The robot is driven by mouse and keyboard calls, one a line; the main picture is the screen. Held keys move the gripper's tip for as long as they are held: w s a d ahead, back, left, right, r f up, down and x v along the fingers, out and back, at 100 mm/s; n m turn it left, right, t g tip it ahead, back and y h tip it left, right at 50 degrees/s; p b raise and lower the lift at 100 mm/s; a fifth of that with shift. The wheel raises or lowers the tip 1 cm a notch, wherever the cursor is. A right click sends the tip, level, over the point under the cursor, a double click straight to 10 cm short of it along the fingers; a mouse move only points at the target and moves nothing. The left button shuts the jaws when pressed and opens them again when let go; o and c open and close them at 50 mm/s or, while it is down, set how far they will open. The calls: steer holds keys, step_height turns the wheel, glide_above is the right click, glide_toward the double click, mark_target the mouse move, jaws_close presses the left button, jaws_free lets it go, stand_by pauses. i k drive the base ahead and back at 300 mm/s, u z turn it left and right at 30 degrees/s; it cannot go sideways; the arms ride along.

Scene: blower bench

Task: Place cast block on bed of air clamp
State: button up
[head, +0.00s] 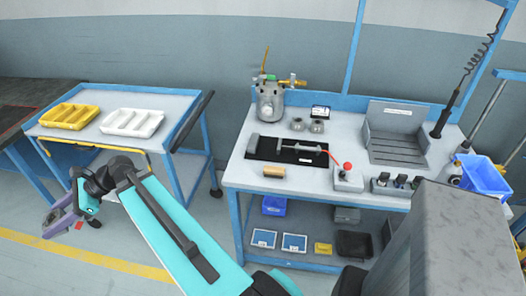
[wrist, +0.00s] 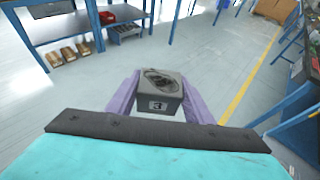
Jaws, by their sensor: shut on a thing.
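In the head view my gripper (head: 60,222) is low at the far left, in front of the left cart, and the block is hard to make out there. What looks like the air clamp (head: 300,147) lies on the blue workbench, with a dark bed, a grey end block at its left and a red hose. Its bed looks empty. My gripper is far from it.
A tan block (head: 273,171) and a control box with a red knob (head: 347,178) sit along the workbench (head: 232,178) front. A metal pot (head: 270,103) stands behind the clamp. The left cart (head: 182,103) holds yellow and white trays. Floor shows between cart and bench.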

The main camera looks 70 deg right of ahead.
mark_target(268, 147)
steer(key=u, duration=0.05)
steer(key=k, duration=1.15)
steer(key=z, duration=0.65)
steer(key=i, duration=1)
